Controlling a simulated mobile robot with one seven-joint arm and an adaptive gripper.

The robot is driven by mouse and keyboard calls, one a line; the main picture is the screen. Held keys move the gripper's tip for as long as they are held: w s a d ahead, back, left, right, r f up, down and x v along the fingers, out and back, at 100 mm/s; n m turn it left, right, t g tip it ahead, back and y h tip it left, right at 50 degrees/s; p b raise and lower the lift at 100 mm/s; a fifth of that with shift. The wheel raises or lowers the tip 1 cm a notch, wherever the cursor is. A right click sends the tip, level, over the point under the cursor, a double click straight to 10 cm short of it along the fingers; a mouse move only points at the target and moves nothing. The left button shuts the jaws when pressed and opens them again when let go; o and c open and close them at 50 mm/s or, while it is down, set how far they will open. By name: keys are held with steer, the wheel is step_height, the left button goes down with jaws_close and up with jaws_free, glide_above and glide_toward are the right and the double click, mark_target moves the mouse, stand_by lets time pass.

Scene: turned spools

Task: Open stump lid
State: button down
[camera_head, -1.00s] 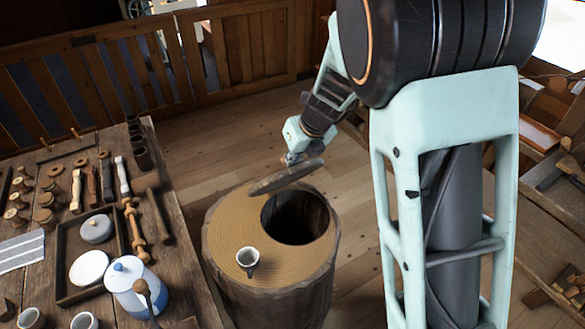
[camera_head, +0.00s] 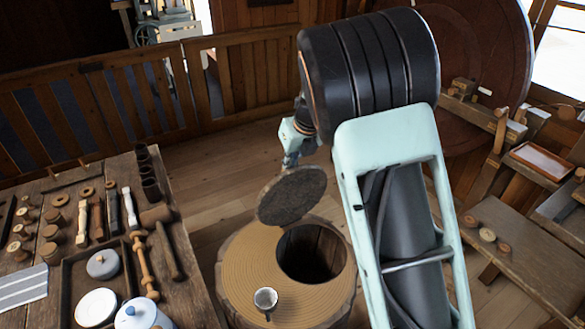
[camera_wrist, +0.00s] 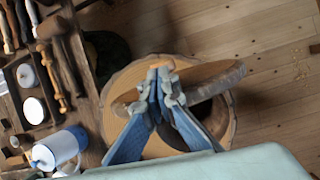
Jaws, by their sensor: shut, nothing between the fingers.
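The stump (camera_head: 243,262) stands on the floor with a dark round hole (camera_head: 312,255) in its top. Its round lid (camera_head: 292,196) is raised, tilted steeply and turned up above the back of the hole. My gripper (camera_head: 290,162) is at the upper edge of the lid, partly hidden by my arm. In the wrist view my gripper (camera_wrist: 158,76) has its fingertips together, with the lid (camera_wrist: 212,82) passing right by them. I cannot tell whether they touch. A small cup (camera_head: 265,299) sits on the stump top, left of the hole.
A workbench (camera_head: 195,285) on the left holds turned spools, a mallet, a tray (camera_head: 68,300) and a blue-and-white jar (camera_head: 140,318). A wooden railing (camera_head: 120,105) runs behind. Another bench (camera_head: 520,255) stands right. Floor is clear behind the stump.

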steer(key=w+a+g+h, duration=0.1)
steer(key=w+a+g, duration=0.1)
steer(key=w, duration=0.4)
steer(key=shift+a+f+g+h, duration=0.3)
steer(key=shift+a+f, duration=0.15)
steer(key=shift+a, duration=0.45)
steer(key=shift+a, duration=0.1)
